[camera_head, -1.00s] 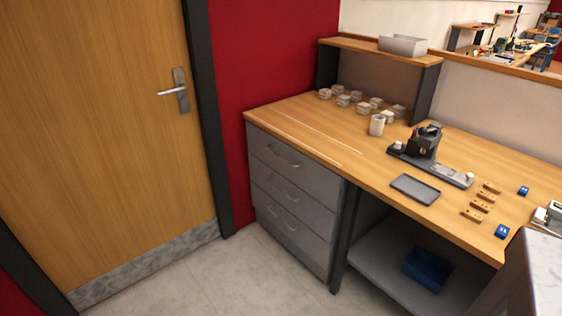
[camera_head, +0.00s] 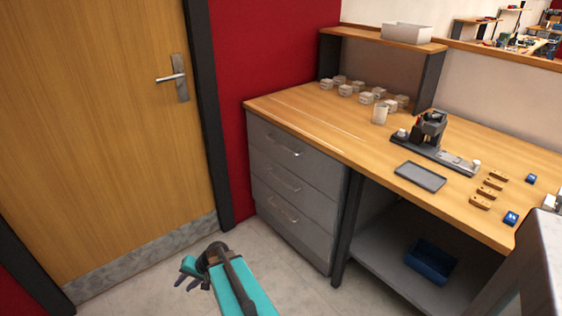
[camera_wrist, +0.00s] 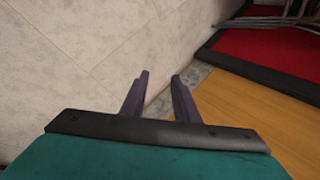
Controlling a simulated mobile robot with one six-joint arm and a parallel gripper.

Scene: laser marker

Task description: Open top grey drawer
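The grey drawer unit (camera_head: 262,215) stands under the left end of the wooden workbench, with three closed drawers. The top grey drawer (camera_head: 305,168) is shut, and its bar handle (camera_head: 284,146) is on its front. My gripper (camera_head: 188,282) is low in front of the unit, to the lower left of it and well apart from the drawers. In the wrist view my gripper's two purple fingers (camera_wrist: 160,92) are spread with nothing between them. The wrist view shows floor and door, and no drawer.
The wooden door (camera_head: 100,130) with a lever handle is at the left. The workbench top (camera_head: 290,105) holds several small boxes, a cup, a black device (camera_head: 432,130) and a grey tray (camera_head: 420,176). A blue bin (camera_head: 430,262) is on the lower shelf. Pale floor (camera_head: 150,288) before the drawers is clear.

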